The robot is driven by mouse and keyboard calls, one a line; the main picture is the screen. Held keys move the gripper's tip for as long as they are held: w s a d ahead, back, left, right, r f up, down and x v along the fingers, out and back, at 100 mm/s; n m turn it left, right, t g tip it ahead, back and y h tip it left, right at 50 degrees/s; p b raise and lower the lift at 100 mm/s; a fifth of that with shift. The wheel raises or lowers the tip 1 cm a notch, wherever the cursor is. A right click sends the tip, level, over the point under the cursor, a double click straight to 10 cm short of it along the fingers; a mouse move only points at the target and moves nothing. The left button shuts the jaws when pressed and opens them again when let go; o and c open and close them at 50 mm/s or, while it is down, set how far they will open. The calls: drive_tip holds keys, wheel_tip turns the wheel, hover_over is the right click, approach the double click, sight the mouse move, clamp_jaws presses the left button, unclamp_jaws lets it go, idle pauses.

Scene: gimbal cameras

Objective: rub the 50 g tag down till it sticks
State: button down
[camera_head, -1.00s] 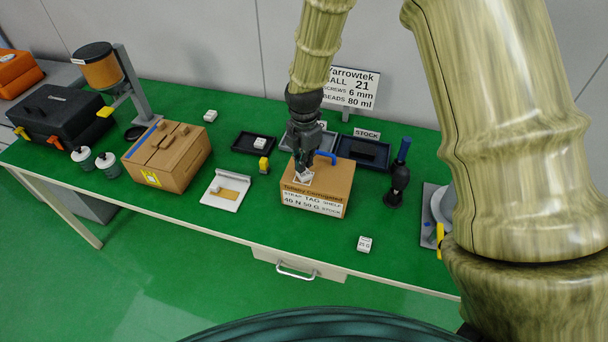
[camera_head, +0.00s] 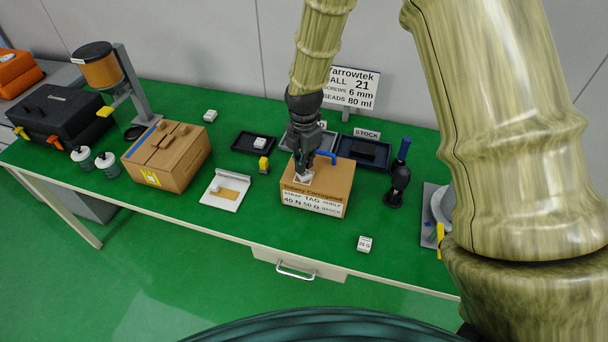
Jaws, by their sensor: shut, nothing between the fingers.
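A small white tag (camera_head: 300,178) lies on top of the cardboard box (camera_head: 330,184), near its front left; its print is too small to read. My gripper (camera_head: 304,178) is shut, pointing down, with its fingertips at the tag and partly covering it. I cannot tell whether they press on it.
A white block (camera_head: 364,244) with a "G" marking sits front right. A white dispenser-like tray (camera_head: 225,190) and yellow item (camera_head: 263,165) stand left of the box. Dark trays (camera_head: 362,165) lie behind; a dark blue-topped tool (camera_head: 398,175) stands right. The front green worktop is mostly clear.

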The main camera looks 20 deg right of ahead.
drive_tip(key=shift+f, duration=0.75)
idle(0.8)
wheel_tip(320, 180, up, 8)
drive_tip(key=p, duration=0.5)
idle(0.6)
drive_tip(key=shift+s, duration=0.1)
idle(0.4)
